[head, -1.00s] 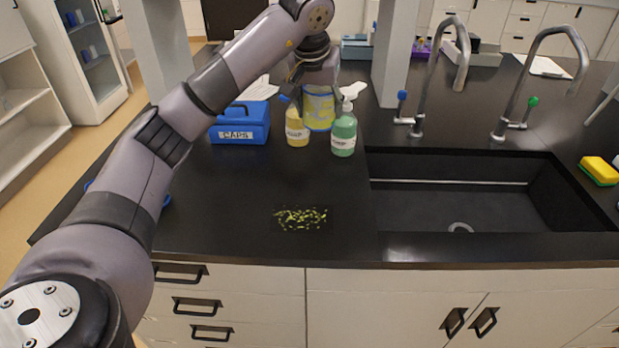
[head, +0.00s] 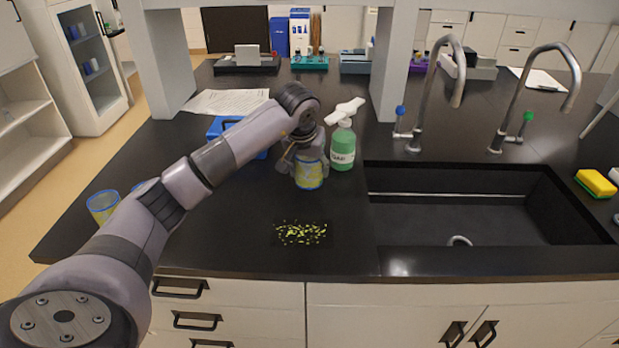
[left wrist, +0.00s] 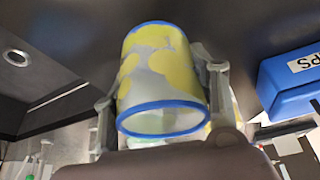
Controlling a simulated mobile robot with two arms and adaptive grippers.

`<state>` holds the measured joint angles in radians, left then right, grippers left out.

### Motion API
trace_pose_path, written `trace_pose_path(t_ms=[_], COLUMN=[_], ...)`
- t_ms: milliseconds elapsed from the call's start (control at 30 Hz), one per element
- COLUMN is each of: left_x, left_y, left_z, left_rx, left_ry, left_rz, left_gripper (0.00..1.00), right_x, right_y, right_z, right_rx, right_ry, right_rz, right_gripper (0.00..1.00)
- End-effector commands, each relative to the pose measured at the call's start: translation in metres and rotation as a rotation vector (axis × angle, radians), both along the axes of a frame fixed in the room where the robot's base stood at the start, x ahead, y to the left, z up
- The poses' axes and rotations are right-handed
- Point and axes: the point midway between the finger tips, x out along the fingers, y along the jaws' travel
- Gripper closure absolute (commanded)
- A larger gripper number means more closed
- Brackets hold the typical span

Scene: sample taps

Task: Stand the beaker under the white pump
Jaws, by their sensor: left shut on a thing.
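My left gripper (head: 298,160) is shut on a beaker (head: 309,175) with blue rims and yellow patches. In the left wrist view the beaker (left wrist: 162,80) sits between the two fingers. The green bottle (head: 343,150) with the white pump (head: 345,111) stands just right of the beaker. The beaker is in front and left of that bottle, with its mouth lower than the pump head. I cannot tell whether its base touches the counter. The yellow bottle is hidden behind my gripper and arm. My right gripper is not in view.
A similar beaker (head: 103,206) stands at the counter's left, another partly hidden behind my arm. Yellow-green flecks (head: 301,233) lie in front. The sink (head: 480,210) is right.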

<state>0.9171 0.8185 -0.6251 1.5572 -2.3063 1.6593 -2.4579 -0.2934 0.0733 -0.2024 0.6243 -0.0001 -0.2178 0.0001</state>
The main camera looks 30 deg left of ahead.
Motion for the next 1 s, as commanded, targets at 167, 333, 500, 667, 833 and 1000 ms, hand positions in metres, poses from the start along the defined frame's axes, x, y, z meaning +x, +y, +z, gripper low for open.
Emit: trace_pose_path(t_ms=[167, 333, 500, 667, 833, 1000], left_x=[-0.001, -0.001, 0.0, 0.0, 0.0, 0.0], left_y=[-0.001, 0.0, 0.0, 0.0, 0.0, 0.0], left_z=[-0.025, -0.038, -0.038, -0.042, -0.041, -0.041], left_rx=[-0.002, -0.001, 0.001, 0.001, 0.001, 0.001], left_ry=[0.006, 0.002, 0.001, 0.001, 0.001, 0.001], left_rz=[0.0, 0.0, 0.0, 0.0, 0.0, 0.0], left_gripper=[0.68, 0.68, 0.68, 0.68, 0.37, 0.27], right_x=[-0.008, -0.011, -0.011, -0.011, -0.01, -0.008], right_y=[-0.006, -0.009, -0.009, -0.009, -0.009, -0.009], right_z=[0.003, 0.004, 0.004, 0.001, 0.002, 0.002], right_rx=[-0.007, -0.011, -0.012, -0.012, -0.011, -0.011], right_ry=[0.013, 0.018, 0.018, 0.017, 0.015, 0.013], right_rz=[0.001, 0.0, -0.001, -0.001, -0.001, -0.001], right_gripper=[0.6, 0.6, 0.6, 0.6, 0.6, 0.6])
